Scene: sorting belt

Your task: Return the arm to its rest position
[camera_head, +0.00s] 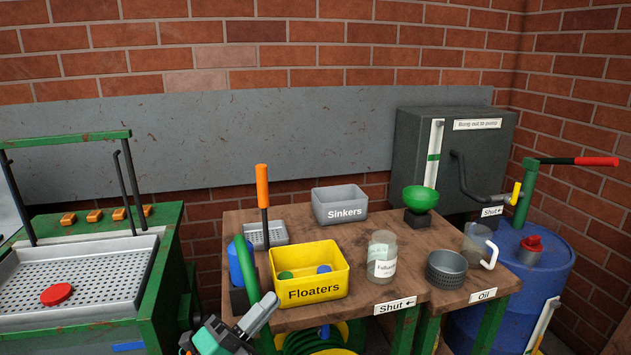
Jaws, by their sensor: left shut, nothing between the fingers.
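My left gripper (258,315) shows at the bottom edge, left of centre. Its grey fingers point up and to the right and are shut with nothing between them. It is in front of the wooden table's near left corner, close to the yellow Floaters bin (318,291); whether it touches anything there I cannot tell. The rest of the arm is cut off by the picture's lower edge. My right gripper is not in view.
The wooden table (345,305) also bears a grey Sinkers bin (340,212), a glass jar (382,262) and a dark perforated cup (446,270). A green-framed tray station (75,285) stands left. A blue drum (540,265) with a pump stands right.

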